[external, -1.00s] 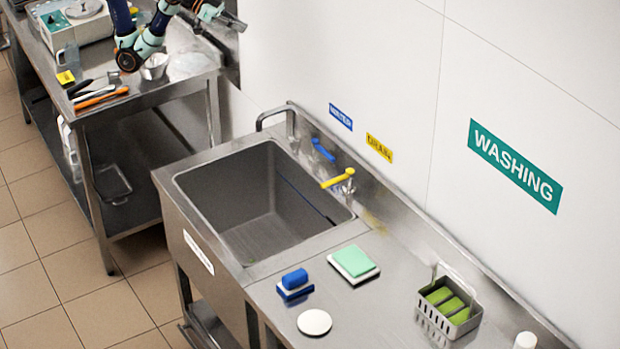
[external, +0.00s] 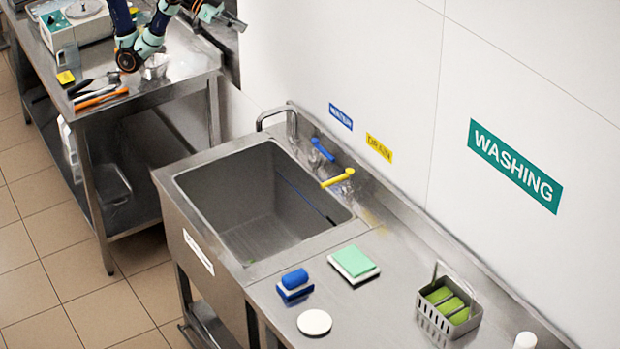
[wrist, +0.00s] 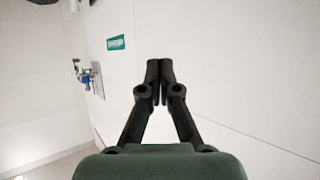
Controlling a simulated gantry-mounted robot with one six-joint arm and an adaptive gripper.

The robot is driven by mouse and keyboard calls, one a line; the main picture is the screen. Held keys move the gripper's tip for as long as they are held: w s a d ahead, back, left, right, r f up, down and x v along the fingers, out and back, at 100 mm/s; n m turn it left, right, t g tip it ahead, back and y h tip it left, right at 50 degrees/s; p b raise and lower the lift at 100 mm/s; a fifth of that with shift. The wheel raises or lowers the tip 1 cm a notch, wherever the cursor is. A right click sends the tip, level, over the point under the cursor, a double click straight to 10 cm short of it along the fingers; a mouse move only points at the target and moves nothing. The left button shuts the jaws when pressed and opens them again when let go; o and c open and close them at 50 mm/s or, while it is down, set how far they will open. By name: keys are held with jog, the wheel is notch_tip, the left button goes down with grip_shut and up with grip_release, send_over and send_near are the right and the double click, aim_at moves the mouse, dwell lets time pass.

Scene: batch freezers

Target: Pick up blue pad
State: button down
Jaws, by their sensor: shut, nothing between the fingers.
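A blue pad (external: 295,279) lies on a white and blue block on the steel counter, just right of the sink in the external view. My gripper (external: 238,22) is at the top of the external view, above the far table and well away from the pad. In the wrist view my gripper (wrist: 159,66) has its dark fingertips together, with nothing between them. That view faces a white wall and does not show the pad.
A green pad on a white base (external: 354,262), a white disc (external: 314,322) and a grey basket (external: 443,325) with green sponges share the counter. The sink (external: 185,180) has blue and yellow levers behind it. Bare steel surrounds the blue pad.

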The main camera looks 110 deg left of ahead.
jog(key=c, duration=0.6)
grip_release()
jog(key=shift+c, duration=0.2)
